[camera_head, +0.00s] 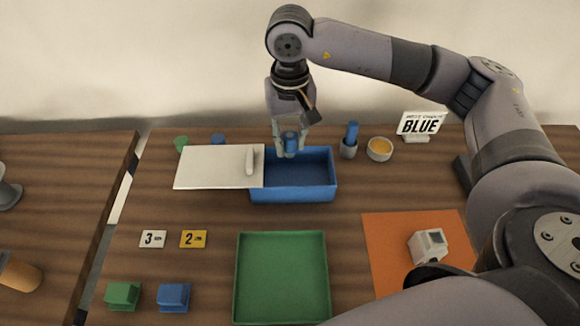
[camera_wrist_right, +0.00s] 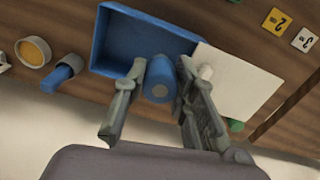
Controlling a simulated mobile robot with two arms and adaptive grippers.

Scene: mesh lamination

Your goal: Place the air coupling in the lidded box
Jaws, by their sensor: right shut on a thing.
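My right gripper (camera_head: 291,149) is shut on a blue cylindrical piece, which I take as the air coupling (camera_head: 291,142). In the right wrist view the coupling (camera_wrist_right: 158,90) sits between the two fingers, its round grey-centred end facing the camera. It is held over the back part of the blue box (camera_head: 295,190); its exact height above the rim is hard to tell. The white lid (camera_head: 212,168) with a pale handle lies off to the left, leaving the box's right part open. The box (camera_wrist_right: 120,35) looks empty where visible. My left gripper is not in view.
Right of the box stand a grey cup with a blue cylinder (camera_head: 349,145), an orange-filled bowl (camera_head: 379,149) and a "BLUE" sign (camera_head: 420,125). In front are a green tray (camera_head: 281,280), an orange mat (camera_head: 385,240) with a white device, number cards and small blocks.

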